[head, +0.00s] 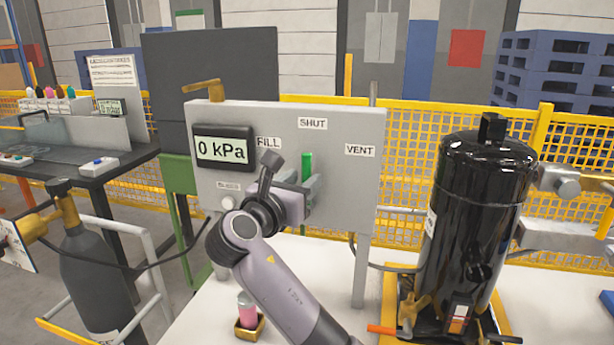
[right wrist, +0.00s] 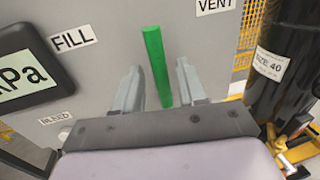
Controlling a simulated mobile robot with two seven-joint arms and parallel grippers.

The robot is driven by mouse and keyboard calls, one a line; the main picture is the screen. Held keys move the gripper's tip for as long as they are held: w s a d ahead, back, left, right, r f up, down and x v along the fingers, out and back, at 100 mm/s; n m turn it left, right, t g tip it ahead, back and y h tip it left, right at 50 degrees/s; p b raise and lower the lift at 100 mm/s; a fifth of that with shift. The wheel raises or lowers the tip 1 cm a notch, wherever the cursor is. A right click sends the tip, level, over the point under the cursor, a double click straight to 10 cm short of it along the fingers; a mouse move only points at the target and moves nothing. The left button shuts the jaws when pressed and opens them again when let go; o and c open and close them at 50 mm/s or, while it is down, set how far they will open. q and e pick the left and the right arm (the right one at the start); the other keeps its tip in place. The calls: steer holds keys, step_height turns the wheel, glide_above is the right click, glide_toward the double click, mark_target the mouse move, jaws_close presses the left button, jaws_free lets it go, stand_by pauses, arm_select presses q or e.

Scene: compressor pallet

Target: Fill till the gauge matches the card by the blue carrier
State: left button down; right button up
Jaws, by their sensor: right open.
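A grey panel (head: 340,120) carries a gauge (head: 222,148) that reads 0 kPa. Its labels read FILL (head: 269,142), SHUT (head: 312,123) and VENT (head: 359,150). The green lever (head: 307,165) points up towards SHUT. My right gripper (head: 309,184) is at the panel, open, partly hiding the lever's lower part. In the right wrist view the green lever (right wrist: 156,65) stands between the two parted fingers (right wrist: 157,78); contact cannot be told. I cannot make out a blue carrier or its card with certainty. My left gripper is not in view.
A black compressor tank (head: 475,220) stands right of the panel. A grey cylinder (head: 95,270) with a brass valve stands at left, near a dark bench (head: 115,165). A pink-topped item (head: 247,308) sits on the white surface below my arm. Yellow fencing (head: 400,150) runs behind.

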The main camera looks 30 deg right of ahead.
steer(key=shift+x, duration=1.3)
jaws_close()
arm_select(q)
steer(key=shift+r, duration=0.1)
